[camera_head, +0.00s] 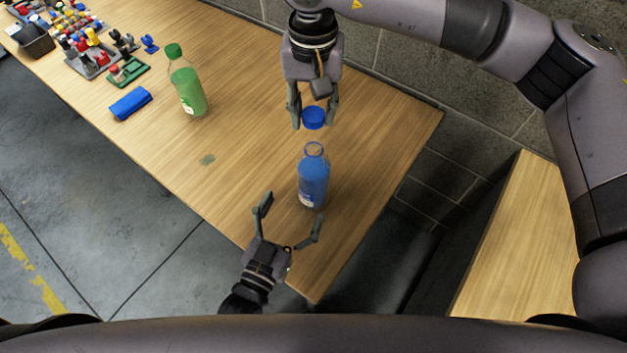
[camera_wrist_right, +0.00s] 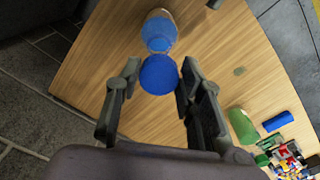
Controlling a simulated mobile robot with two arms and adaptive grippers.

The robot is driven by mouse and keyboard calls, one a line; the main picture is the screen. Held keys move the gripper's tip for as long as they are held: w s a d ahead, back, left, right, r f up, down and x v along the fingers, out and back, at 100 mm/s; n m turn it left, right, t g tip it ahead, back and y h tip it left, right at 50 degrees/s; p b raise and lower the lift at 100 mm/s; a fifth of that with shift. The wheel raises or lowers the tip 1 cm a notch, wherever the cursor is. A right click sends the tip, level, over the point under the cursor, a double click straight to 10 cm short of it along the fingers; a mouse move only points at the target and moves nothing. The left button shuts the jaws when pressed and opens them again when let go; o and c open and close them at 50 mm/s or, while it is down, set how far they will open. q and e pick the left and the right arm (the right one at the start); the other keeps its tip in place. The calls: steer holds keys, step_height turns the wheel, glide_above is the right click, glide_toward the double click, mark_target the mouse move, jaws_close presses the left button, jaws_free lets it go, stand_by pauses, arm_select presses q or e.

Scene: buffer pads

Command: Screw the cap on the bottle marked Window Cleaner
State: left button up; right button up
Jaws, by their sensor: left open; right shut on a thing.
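A clear bottle of blue liquid (camera_head: 313,180) stands upright and uncapped on the wooden table; it also shows in the right wrist view (camera_wrist_right: 159,30). Its label is too small to read. My right gripper (camera_head: 314,112) is shut on a blue cap (camera_head: 314,119) and holds it above and slightly behind the bottle's open neck, apart from it. The cap shows between the fingers in the right wrist view (camera_wrist_right: 158,75). My left gripper (camera_head: 290,219) is open and empty, in front of the bottle, its fingers pointing toward the bottle's lower part without closing on it.
A green bottle with a green cap (camera_head: 187,85) stands to the left on the table. A blue cloth-like block (camera_head: 131,103) and a cluttered set of small coloured parts (camera_head: 85,45) lie farther left. A grey wall (camera_head: 400,60) runs behind. The table's right corner is clear.

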arm_select(q)
steer(key=x, duration=1.1)
steer(key=shift+w+d, duration=0.1)
steer(key=c, duration=1.8)
arm_select(e)
steer(key=shift+f, duration=0.1)
glide_above(314, 146)
steer(key=shift+f, duration=2.45)
